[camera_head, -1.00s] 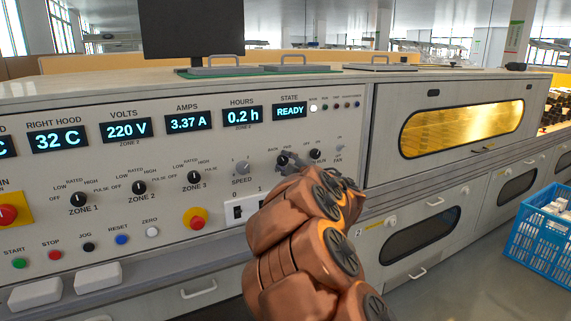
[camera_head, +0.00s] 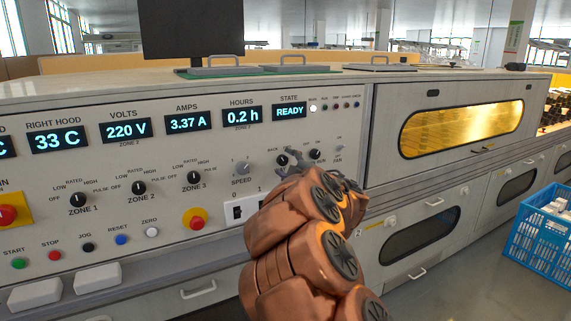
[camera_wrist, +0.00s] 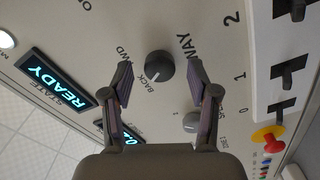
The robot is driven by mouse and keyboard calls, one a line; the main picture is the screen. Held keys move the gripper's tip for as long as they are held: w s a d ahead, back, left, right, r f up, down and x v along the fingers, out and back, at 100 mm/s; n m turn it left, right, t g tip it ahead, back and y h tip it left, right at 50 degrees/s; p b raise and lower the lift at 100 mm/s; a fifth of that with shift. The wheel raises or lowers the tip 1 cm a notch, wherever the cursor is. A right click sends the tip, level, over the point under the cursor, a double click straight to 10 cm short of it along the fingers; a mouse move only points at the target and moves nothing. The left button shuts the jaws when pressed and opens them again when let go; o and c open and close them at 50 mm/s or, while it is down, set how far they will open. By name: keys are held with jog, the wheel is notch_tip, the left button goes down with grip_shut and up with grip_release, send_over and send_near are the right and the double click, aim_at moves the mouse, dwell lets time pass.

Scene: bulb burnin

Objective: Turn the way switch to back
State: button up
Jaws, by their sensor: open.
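The way switch is a round black knob (camera_wrist: 160,67) on the pale panel, with WAY, FWD and BACK printed around it. In the wrist view a light mark on its edge appears to face the BACK label. My gripper (camera_wrist: 159,72) is open, with one finger on each side of the knob. Whether the fingers touch it cannot be told. In the head view my gripper (camera_head: 291,160) is in front of the panel, covering much of the way switch.
The RUN knob (camera_head: 315,154) is close at the right, and the grey SPEED knob (camera_head: 242,167) is at the left. A red stop button (camera_head: 196,223) on yellow is lower left. A STATE display (camera_head: 290,112) above reads READY. A blue crate (camera_head: 540,245) stands at the far right.

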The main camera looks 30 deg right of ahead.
jog(key=s+a, duration=0.1)
jog(key=s, duration=1)
jog(key=shift+w, duration=0.1)
jog(key=s+d+r+m+g+h+p, duration=0.2)
jog(key=s+r+m+g+h+p, duration=0.45)
jog(key=r+m+p, duration=0.45)
jog(key=s+a+f+g+y+p, duration=0.1)
jog(key=s+a+g+y+p, duration=0.3)
jog(key=s+a, duration=1)
jog(key=s+a+f+m+g+y+p, duration=0.1)
jog(key=s+a+g+y+p, duration=0.3)
jog(key=s+a+g+p, duration=0.5)
jog(key=s+a+f+p, duration=0.1)
jog(key=s+a+p, duration=0.1)
jog(key=s+a, duration=0.4)
jog(key=shift+s+a+f+p, duration=0.25)
jog(key=shift+p, duration=0.1)
